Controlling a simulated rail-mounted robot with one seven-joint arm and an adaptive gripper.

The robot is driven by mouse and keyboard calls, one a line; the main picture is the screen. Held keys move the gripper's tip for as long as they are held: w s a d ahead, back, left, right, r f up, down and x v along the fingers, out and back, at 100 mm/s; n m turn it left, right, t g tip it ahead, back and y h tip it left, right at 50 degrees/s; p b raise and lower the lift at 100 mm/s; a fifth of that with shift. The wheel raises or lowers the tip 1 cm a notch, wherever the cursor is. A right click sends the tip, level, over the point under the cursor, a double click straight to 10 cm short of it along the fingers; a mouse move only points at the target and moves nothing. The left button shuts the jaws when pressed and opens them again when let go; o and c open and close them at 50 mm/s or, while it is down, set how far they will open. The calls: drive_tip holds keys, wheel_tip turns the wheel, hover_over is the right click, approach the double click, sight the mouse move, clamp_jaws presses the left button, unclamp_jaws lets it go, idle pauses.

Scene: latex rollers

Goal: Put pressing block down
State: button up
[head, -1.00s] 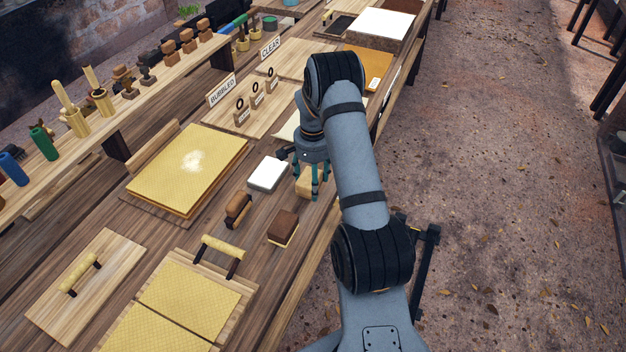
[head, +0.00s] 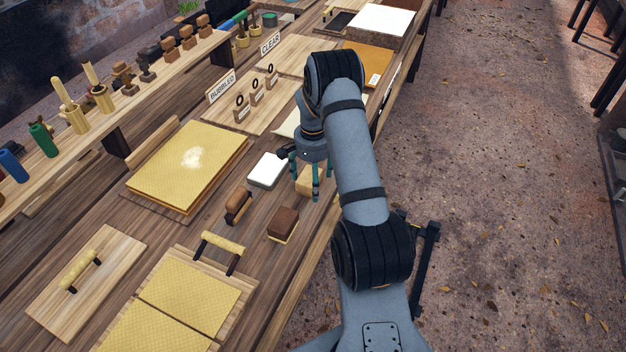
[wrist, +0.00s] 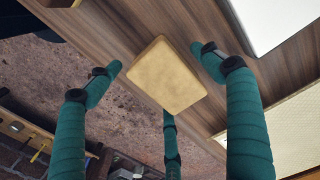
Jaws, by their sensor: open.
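The pressing block appears to be the tan block (head: 308,182) under my gripper at the front edge of the wooden table. In the wrist view the tan block (wrist: 166,75) lies between my three teal fingers, with gaps beside the two side fingers. One corner overlaps the table edge in that view; I cannot tell if it overhangs. My gripper (head: 305,180) is open around the block, pointing down. In the wrist view the gripper (wrist: 160,85) has its fingers spread. My wrist and fingers hide part of the block in the head view.
A white block (head: 267,170) lies just left of my gripper. A brown-topped block (head: 283,224) and a brown-handled tool (head: 238,205) stand nearer the camera. A stack of yellow sheets (head: 188,165) lies further left. The table's front edge is close to the block.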

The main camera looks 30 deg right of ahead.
wheel_tip(320, 180, up, 12)
drive_tip(key=b, duration=0.2)
drive_tip(key=shift+r, duration=0.2)
drive_tip(key=shift+f, duration=0.15)
wheel_tip(320, 180, down, 12)
drive_tip(key=p, duration=0.2)
drive_tip(key=shift+s+r+p, duration=0.1)
drive_tip(key=shift+r+p, duration=0.1)
drive_tip(key=shift+p, duration=0.15)
drive_tip(key=shift+w+r, duration=0.15)
drive_tip(key=shift+w, duration=0.05)
drive_tip(key=shift+w+r+b, duration=0.1)
drive_tip(key=shift+r+b, duration=0.25)
drive_tip(key=shift+b, duration=0.2)
drive_tip(key=shift+r, duration=1.15)
drive_tip(key=shift+s, duration=0.2)
